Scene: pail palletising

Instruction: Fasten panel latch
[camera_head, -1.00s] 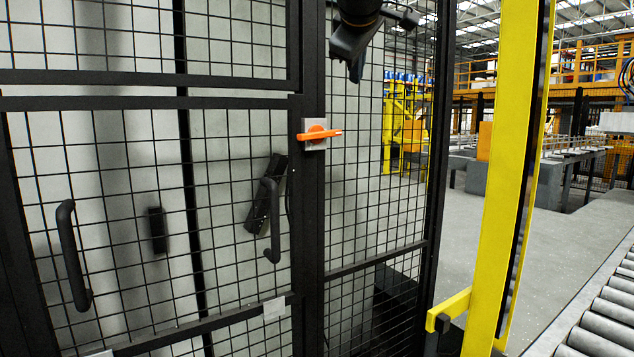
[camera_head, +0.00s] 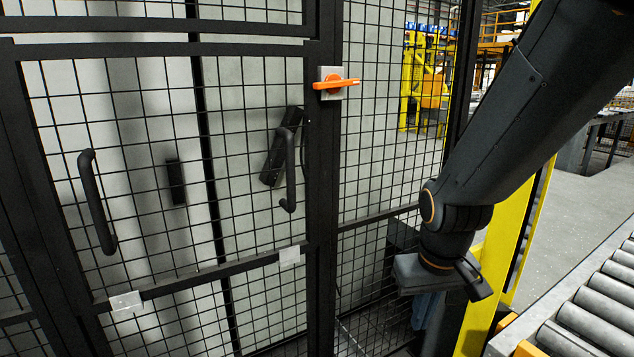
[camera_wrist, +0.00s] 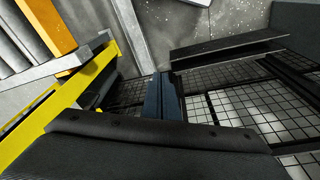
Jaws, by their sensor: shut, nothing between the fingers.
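The orange panel latch (camera_head: 337,84) sits on a grey plate on the dark post between the mesh panels, left of my arm in the head view. The mesh panel (camera_head: 150,276) with a black pull handle (camera_head: 96,202) stands left of the post. My gripper (camera_head: 427,310) hangs low and right of the latch, clear of it, in front of the mesh near the yellow post. Its closed fingers (camera_wrist: 163,88) also show in the wrist view, pointing away from the camera with nothing between them. The latch is not visible there.
A yellow post (camera_head: 484,295) stands close behind my forearm. A roller conveyor (camera_head: 590,318) lies at the lower right. A second black handle (camera_head: 290,178) is left of the latch post. Space in front of the latch is clear.

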